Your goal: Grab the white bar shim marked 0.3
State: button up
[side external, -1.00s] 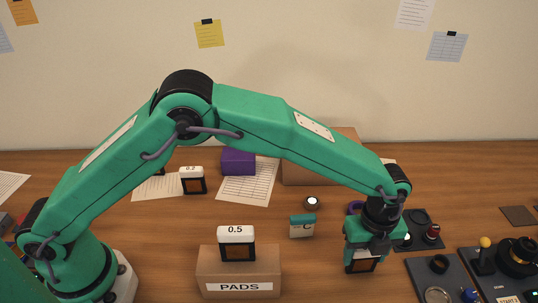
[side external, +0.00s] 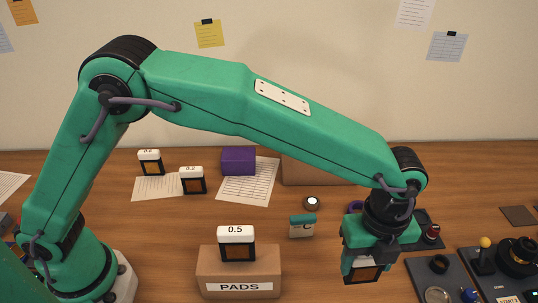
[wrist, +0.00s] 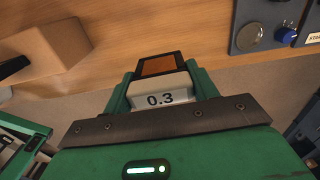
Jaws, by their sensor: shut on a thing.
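The white bar shim marked 0.3 (wrist: 160,97) is between the green fingers of my gripper (wrist: 160,92) in the wrist view. Its dark frame with a brown-orange window (wrist: 158,66) points away from the palm. In the side view my gripper (side external: 366,262) is shut on the shim, and the dark frame and orange window (side external: 362,273) show below the fingers.
A shim marked 0.5 (side external: 237,245) stands on the cardboard PADS box (side external: 238,270). A shim marked 0.2 (side external: 193,181) and another white-topped shim (side external: 151,162) stand at the back left. A green-topped piece marked C (side external: 302,227) and dark trays (side external: 440,276) lie near my gripper.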

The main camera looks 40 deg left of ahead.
aim_at(366, 270)
jog(key=shift+s+d+r, duration=0.2)
jog(key=shift+s+r, duration=0.2)
jog(key=shift+s, duration=0.2)
jog(key=shift+s+d+r, duration=0.2)
jog(key=shift+s+r, duration=0.15)
jog(key=shift+s, duration=0.3)
jog(key=shift+s+d+r, duration=0.2)
jog(key=shift+s+r, duration=0.2)
jog(key=shift+s, duration=0.2)
jog(key=shift+w, duration=0.1)
